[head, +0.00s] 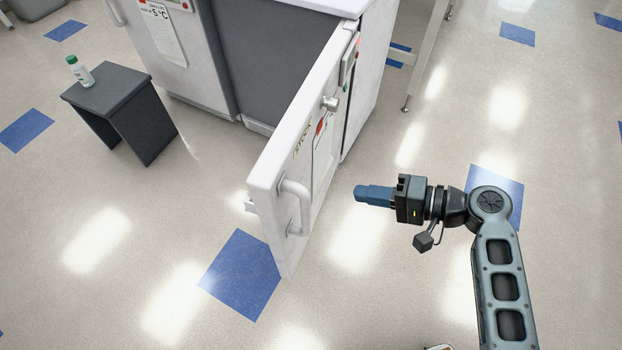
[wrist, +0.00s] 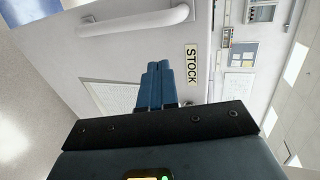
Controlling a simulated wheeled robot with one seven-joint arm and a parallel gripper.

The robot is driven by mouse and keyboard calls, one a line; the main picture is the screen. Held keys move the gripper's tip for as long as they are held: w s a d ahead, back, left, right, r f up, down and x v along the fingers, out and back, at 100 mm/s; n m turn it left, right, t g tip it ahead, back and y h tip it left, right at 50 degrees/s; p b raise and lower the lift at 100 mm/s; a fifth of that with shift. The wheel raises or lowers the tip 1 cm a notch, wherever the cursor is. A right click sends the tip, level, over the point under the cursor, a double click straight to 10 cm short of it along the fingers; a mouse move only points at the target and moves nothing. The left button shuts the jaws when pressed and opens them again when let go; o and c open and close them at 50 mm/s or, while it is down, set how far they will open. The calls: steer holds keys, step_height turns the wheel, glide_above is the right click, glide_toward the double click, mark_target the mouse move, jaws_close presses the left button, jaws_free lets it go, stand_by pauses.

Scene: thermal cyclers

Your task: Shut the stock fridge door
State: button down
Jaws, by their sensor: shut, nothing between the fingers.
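The stock fridge door (head: 275,175) is white and stands wide open, swung out toward me from the fridge body (head: 365,85). Its handle (head: 296,205) is near the free edge on its outer face, and the handle also shows at the top of the wrist view (wrist: 135,22). A STOCK label (wrist: 192,64) is on that face. My gripper (head: 358,193) is shut and empty, to the right of the door's outer face and pointing at it. In the head view a gap of floor shows between the fingertips and the door. In the wrist view the blue fingers (wrist: 160,68) point at the door below the handle.
Another white appliance (head: 165,45) with a posted sheet is at the back left. A table leg (head: 425,55) stands at the back right. The floor around the door is clear.

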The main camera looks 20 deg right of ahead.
steer(key=r+p+x, duration=0.1)
steer(key=x, duration=1.2)
steer(key=shift+w+a, duration=0.4)
steer(key=shift+a, duration=0.05)
